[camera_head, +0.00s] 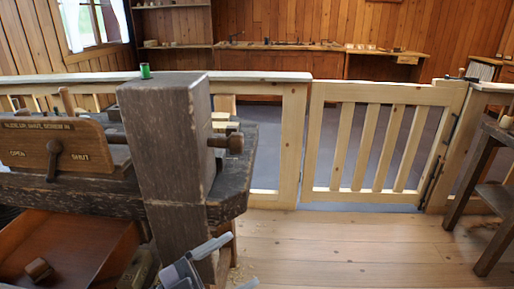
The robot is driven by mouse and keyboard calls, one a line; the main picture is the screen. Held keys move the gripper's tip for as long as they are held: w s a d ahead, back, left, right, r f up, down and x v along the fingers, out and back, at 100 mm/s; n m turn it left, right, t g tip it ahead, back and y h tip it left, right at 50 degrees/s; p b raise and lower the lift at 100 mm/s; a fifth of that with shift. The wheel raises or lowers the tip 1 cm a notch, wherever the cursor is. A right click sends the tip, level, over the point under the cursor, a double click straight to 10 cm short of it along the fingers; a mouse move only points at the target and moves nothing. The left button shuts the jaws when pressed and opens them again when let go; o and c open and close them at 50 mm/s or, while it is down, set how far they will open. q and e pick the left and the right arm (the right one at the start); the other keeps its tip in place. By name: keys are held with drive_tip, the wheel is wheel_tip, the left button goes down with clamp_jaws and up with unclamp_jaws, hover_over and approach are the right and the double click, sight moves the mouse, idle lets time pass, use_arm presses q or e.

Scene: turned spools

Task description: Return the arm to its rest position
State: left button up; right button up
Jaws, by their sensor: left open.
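My left gripper (240,262) shows at the bottom of the head view, low in front of the workbench's thick wooden post (165,130). Its grey fingers stand apart and I see nothing between them. Its lower part is cut off by the picture's edge. My right gripper is not in view. A small green spool (145,71) stands upright on the railing or post top, well above and away from my left gripper; which of the two bears it is hard to tell.
A wooden board with a lever (60,146) marked OPEN and SHUT is on the bench at left. A slatted gate (380,140) stands beyond. A dark stand (488,190) is at right. The floor between is clear.

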use_arm(q)
drive_tip(key=a+f+n+t+y, duration=0.7)
drive_tip(key=a+f+n+y, duration=0.2)
drive_tip(key=f+n+y, duration=0.3)
drive_tip(key=s+a+f+n+g+y, duration=0.4)
drive_tip(key=s+a+f+n+g, duration=0.15)
drive_tip(key=s+f, duration=0.55)
wheel_tip(320, 180, up, 10)
drive_tip(key=s+a+m+p, duration=0.1)
drive_tip(key=p, duration=1.2)
drive_tip(key=shift+g+y+p, duration=0.3)
drive_tip(key=shift+g, duration=0.05)
